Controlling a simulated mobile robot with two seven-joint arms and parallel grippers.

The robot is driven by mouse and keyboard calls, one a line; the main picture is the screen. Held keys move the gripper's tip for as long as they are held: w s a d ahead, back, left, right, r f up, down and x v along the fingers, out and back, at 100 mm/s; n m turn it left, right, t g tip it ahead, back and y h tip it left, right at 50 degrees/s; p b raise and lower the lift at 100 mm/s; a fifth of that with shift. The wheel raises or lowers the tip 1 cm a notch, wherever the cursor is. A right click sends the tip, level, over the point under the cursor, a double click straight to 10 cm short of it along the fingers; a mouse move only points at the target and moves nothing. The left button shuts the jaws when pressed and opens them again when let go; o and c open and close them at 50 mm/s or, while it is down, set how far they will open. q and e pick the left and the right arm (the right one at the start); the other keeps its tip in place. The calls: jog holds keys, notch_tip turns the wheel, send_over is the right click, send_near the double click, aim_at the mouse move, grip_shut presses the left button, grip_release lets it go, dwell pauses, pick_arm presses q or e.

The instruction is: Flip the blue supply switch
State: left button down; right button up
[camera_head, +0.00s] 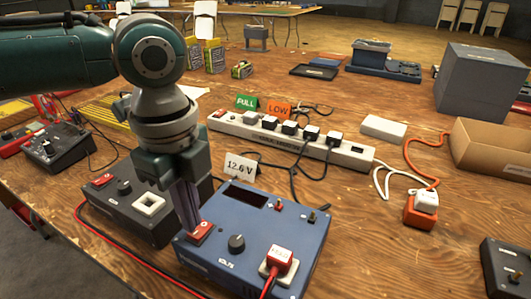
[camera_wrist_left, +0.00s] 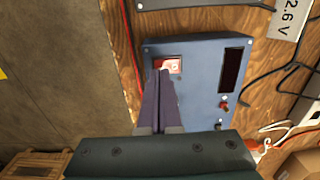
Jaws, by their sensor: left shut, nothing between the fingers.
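The blue supply (camera_head: 215,262) is a blue box on the wooden table, with a dark display, a knob marked VOLTS and a red plug in a pale socket. My right gripper is not in view.
A dark box (camera_head: 130,210) with a pale socket stands left of the blue supply. A "12.6 V" card (camera_head: 241,167) stands behind it. A white power strip (camera_head: 352,154) with black plugs lies further back. An orange plug block (camera_head: 421,211) lies right. Cables run between them.

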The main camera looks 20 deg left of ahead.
aim_at(196, 234)
pick_arm(q)
jog(key=shift+f+b, duration=0.55)
jog(key=shift+f, duration=0.45)
dwell(0.8)
notch_tip(196, 234, up, 7)
jog(key=p, duration=0.8)
jog(key=shift+r, duration=0.15)
dwell(0.3)
